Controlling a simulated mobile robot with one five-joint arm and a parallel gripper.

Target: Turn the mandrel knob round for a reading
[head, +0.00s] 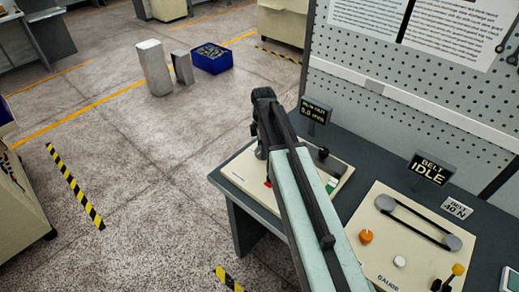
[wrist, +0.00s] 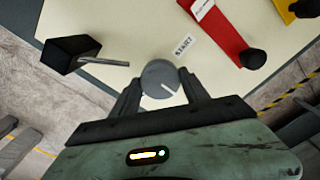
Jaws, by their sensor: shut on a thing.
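The mandrel knob, a round grey knob (wrist: 158,72) with a white pointer line, is on the cream panel in the wrist view. Its line points down and to the right. A small START label (wrist: 183,46) lies just above and to the right of it. My gripper (wrist: 160,84) has a dark finger on either side of the knob and is shut on it. In the head view my arm reaches over the cream panel (head: 247,171), and the knob is hidden there behind my arm and gripper.
A red bar (wrist: 222,35) with a black ball end and a black block (wrist: 68,54) with a metal rod flank the knob. A display (head: 315,110) stands behind the panel. A second panel with a belt (head: 418,221) and BELT IDLE sign (head: 431,169) is at right.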

